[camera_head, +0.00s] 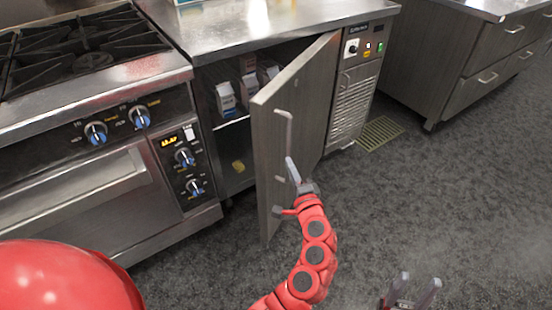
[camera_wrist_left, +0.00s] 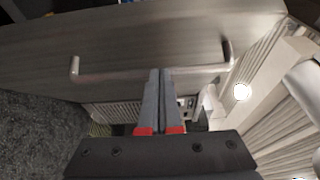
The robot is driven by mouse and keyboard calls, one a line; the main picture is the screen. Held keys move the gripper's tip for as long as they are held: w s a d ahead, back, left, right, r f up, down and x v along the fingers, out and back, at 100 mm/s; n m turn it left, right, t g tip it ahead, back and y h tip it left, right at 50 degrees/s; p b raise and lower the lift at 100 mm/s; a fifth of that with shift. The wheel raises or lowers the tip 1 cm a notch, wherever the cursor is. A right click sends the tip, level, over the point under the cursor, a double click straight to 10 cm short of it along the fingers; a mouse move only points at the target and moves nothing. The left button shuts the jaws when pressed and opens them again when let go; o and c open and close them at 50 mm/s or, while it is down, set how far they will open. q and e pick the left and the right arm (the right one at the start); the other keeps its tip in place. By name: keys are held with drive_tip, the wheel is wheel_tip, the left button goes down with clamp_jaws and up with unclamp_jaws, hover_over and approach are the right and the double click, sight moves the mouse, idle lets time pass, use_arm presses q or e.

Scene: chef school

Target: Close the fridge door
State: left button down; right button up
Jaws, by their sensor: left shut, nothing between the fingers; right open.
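The grey fridge door (camera_head: 290,125) stands ajar, hinged on its right beside the control panel, its free edge swung out into the room. A bar handle (camera_head: 283,135) is fixed on its outer face; it also shows in the left wrist view (camera_wrist_left: 105,76). My left gripper (camera_head: 291,165) is shut and empty at the outer face, beside the handle. In the left wrist view its fingertips (camera_wrist_left: 160,71) overlap the handle bar; whether they touch it I cannot tell. My right gripper (camera_head: 412,285) is open and empty, low over the floor.
Cartons (camera_head: 225,97) stand on a shelf inside the fridge. A stove and oven (camera_head: 90,185) is left of the opening. The control panel (camera_head: 365,47) is right of the hinge. Drawers (camera_head: 480,75) stand at the upper right. Dark floor (camera_head: 440,180) is clear to the right.

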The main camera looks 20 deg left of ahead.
use_arm(q)
drive_tip(key=shift+w+a, duration=0.4)
drive_tip(key=shift+a, duration=0.45)
drive_tip(key=shift+w+a, duration=0.45)
drive_tip(key=shift+a, duration=0.35)
drive_tip(key=shift+w+a, duration=0.4)
drive_tip(key=shift+a, duration=0.45)
drive_tip(key=shift+a, duration=0.1)
